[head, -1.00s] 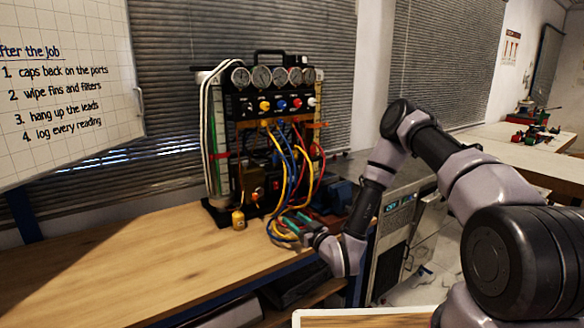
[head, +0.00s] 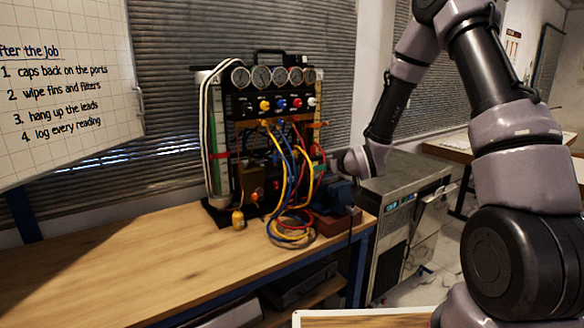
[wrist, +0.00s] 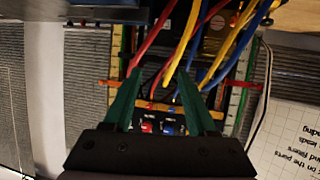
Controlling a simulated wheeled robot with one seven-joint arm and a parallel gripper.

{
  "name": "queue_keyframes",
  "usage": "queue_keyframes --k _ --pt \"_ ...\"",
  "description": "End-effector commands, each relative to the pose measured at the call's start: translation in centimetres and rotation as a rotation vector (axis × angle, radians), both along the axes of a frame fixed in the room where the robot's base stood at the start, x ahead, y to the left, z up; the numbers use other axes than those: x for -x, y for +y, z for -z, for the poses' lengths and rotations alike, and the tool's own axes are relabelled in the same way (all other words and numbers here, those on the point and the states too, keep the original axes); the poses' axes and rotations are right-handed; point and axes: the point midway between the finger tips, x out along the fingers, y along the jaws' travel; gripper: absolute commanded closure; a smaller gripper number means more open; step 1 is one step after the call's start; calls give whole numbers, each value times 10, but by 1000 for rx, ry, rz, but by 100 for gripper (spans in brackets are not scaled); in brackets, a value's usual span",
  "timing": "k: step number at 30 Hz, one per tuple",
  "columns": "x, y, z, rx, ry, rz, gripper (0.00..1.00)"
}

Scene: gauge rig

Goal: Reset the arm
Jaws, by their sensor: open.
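My arm reaches up from the right in the head view and bends down toward the gauge rig (head: 262,105). My gripper shows in the wrist view (wrist: 160,88) with two green fingers spread apart and nothing between them. In the head view the wrist end sits just right of the rig, and the fingers are hard to make out there. The wrist view looks at the rig upside down, with red, yellow and blue hoses (wrist: 185,45) beyond the fingers. I cannot tell whether the fingers touch any hose.
The rig stands at the back of a wooden bench (head: 130,260), with hoses coiled (head: 288,232) at its front. A grey cabinet (head: 405,185) is to the right. The bench's left part is clear.

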Motion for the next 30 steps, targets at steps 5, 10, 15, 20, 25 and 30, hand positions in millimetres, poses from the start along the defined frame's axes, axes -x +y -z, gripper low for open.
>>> queue_keyframes --k 5,10,15,20,25,30 --pt "17 -40 -67 36 90 105 43" --pt "53 -75 -121 35 191 218 43" --pt "106 -105 -169 1 292 327 43" --pt "168 -126 -204 -65 391 421 43" --pt "243 -138 -231 -163 498 496 43" --pt "310 -138 -244 -265 596 533 43"
